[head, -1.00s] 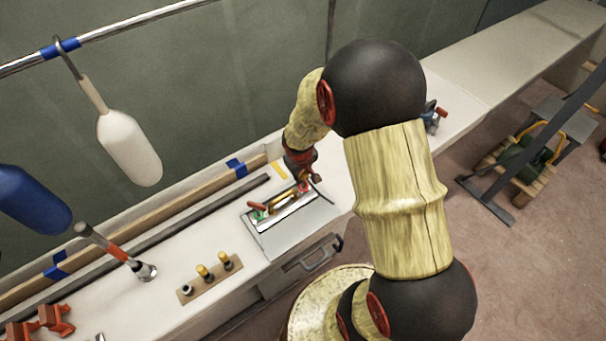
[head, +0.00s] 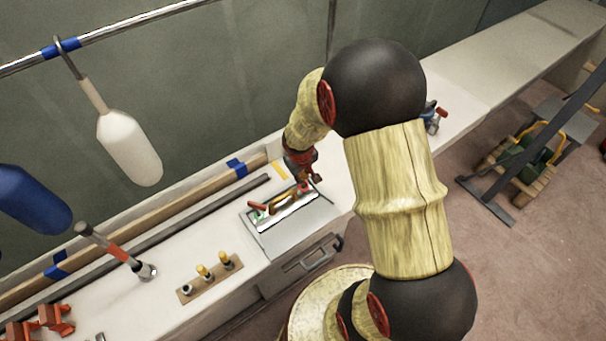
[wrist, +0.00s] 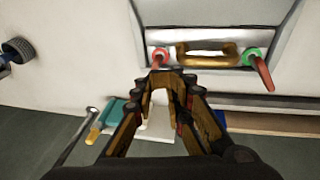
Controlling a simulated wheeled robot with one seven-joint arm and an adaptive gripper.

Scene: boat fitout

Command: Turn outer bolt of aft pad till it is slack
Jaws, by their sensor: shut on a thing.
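A pale pad (head: 265,235) on the bench carries a brass cleat (wrist: 208,53) between two bolts with red handles. One bolt has a red collar (wrist: 160,54), left of the cleat in the wrist view. The other has a green collar (wrist: 252,54), and its red handle (wrist: 264,76) slants out to the right. I cannot tell from the labels which is the outer one. My gripper (wrist: 174,77) is at the red-collared bolt and shut on its handle; the fingertips partly hide the grip. In the head view my gripper (head: 304,181) is over the pad's far right end.
A dark rod (head: 215,205) lies behind. An orange-banded tool (head: 115,250) and hanging white bottle-shaped fender (head: 130,148) are further left. A drawer handle (head: 315,255) sticks out below the bench.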

